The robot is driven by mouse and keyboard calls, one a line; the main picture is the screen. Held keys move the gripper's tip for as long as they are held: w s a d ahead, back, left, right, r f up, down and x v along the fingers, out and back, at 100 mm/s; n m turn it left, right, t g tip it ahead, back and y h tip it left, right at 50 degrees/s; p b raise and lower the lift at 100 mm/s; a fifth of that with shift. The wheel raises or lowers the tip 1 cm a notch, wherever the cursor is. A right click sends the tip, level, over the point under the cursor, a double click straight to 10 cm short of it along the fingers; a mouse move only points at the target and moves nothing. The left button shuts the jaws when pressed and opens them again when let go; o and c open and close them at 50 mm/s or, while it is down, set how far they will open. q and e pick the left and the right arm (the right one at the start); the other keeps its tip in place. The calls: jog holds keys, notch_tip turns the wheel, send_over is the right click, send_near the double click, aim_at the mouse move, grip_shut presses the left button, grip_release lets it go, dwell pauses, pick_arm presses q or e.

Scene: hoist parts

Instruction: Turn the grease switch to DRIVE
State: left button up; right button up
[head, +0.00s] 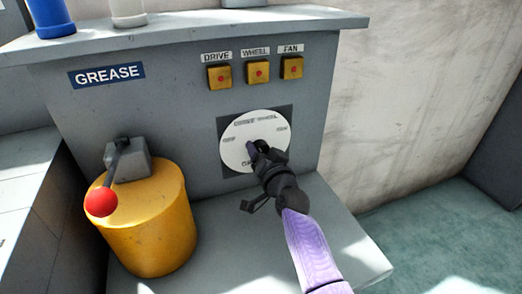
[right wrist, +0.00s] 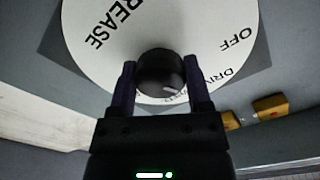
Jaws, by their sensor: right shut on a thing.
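The grease switch is a round white dial (head: 240,152) with a dark knob at its centre, set in a dark square on the grey panel. In the right wrist view the black knob (right wrist: 160,72) sits between my two fingers, with a small pale mark on its lower right. The dial (right wrist: 105,62) there shows GREASE at upper left, OFF at right and DRIVE at lower right, partly behind a finger. My right gripper (head: 256,148) is shut on the knob and covers it in the head view; it also shows in the right wrist view (right wrist: 160,85). My left gripper is out of view.
Yellow buttons labelled DRIVE (head: 219,76), WHEEL (head: 257,72) and FAN (head: 291,67) sit above the dial. A GREASE sign (head: 107,75) is at left, above a yellow drum (head: 150,225) and a red-balled lever (head: 101,201). Blue and white cylinders stand on the top ledge.

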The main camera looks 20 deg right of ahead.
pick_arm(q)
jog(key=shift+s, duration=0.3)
pick_arm(e)
jog(key=o, duration=1.3)
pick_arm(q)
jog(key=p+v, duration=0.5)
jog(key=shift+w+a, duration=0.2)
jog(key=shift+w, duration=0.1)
pick_arm(e)
jog(key=s, duration=1)
jog(key=shift+d, duration=0.15)
